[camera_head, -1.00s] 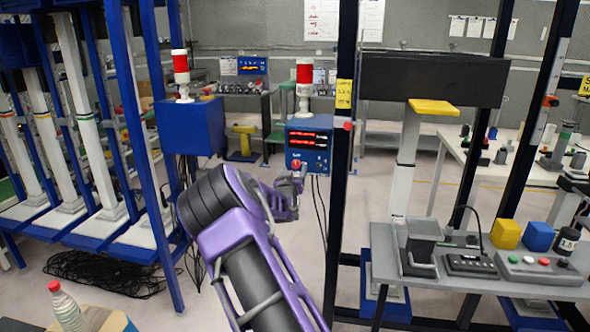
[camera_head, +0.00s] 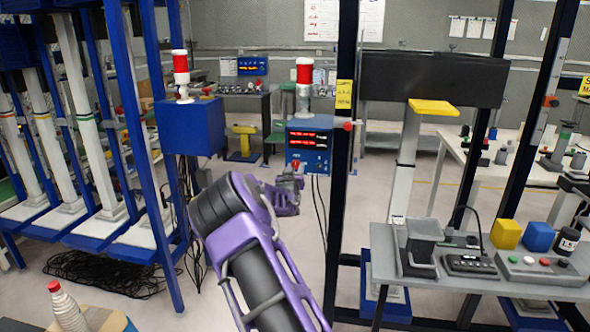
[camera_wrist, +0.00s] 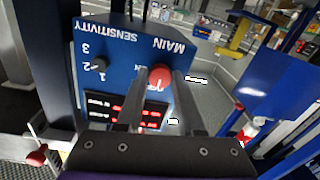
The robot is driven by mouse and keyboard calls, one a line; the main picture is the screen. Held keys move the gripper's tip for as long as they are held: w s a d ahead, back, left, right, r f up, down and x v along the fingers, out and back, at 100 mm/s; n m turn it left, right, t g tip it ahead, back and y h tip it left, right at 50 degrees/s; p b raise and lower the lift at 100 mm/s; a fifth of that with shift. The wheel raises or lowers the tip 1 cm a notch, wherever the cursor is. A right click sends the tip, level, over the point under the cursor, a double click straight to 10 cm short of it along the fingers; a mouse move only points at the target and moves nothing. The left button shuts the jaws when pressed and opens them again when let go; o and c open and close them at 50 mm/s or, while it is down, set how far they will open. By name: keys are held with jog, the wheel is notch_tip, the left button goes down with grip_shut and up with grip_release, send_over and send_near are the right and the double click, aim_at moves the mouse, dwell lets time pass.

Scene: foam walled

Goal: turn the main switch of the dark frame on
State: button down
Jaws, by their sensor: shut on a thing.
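The main switch is a red knob (camera_wrist: 160,77) beside the word MAIN on a blue control box (camera_wrist: 125,50), which appears upside down in the wrist view. In the head view the box (camera_head: 309,138) is mounted by the dark frame's post (camera_head: 343,110), and the knob (camera_head: 296,164) shows small on its lower front. My gripper (camera_wrist: 160,82) is shut on the knob, one finger on each side. In the head view my gripper (camera_head: 294,172) is at the box's lower front. A sensitivity dial (camera_wrist: 97,65) sits beside the switch. The knob's exact setting is hard to read.
Red displays (camera_wrist: 125,108) are lit on the box, and a red-capped lamp (camera_head: 304,80) stands on top. A blue frame with another box (camera_head: 190,127) is at left. A grey bench (camera_head: 480,275) with several devices is at right. Black cables (camera_head: 100,272) lie on the floor.

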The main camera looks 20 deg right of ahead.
jog(key=shift+f+m+b, duration=0.1)
jog(key=shift+m+b, duration=0.2)
jog(key=shift+b, duration=0.05)
jog(key=shift+m+b, duration=0.9)
jog(key=shift+m, duration=0.4)
jog(key=m, duration=0.5)
jog(key=shift+m+h, duration=0.3)
jog(key=m, duration=0.4)
jog(key=shift+m, duration=0.4)
jog(key=m, duration=0.4)
jog(key=shift+w+a+m+h, duration=0.1)
jog(key=shift+a+m+h, duration=0.05)
jog(key=shift+m+h, duration=0.2)
jog(key=shift+m, duration=0.25)
